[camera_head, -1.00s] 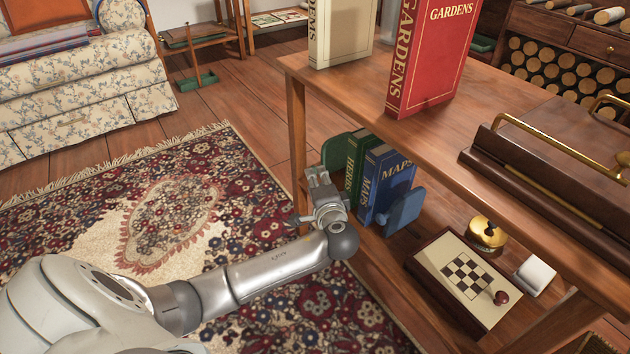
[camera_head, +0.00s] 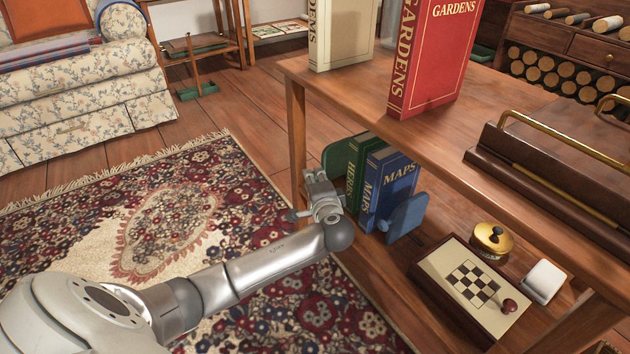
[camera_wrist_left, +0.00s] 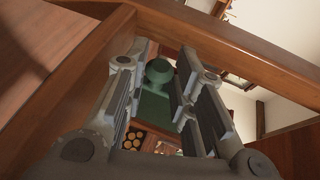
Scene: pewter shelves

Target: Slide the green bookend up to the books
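Any gap between bookend and books is hidden. My left gripper (camera_head: 317,183) is beside the lower shelf, just in front of the bookend. In the left wrist view its fingers (camera_wrist_left: 163,58) are apart with nothing held, and the bookend (camera_wrist_left: 157,98) shows beyond, between them. My right gripper is out of view.
A blue bookend (camera_head: 406,217) stands right of the books. A checkered game box (camera_head: 440,268), brass bell (camera_head: 492,238) and white object (camera_head: 541,280) lie further right. The tabletop (camera_head: 350,82) overhangs the shelf, and a table leg (camera_head: 296,130) is close to my gripper.

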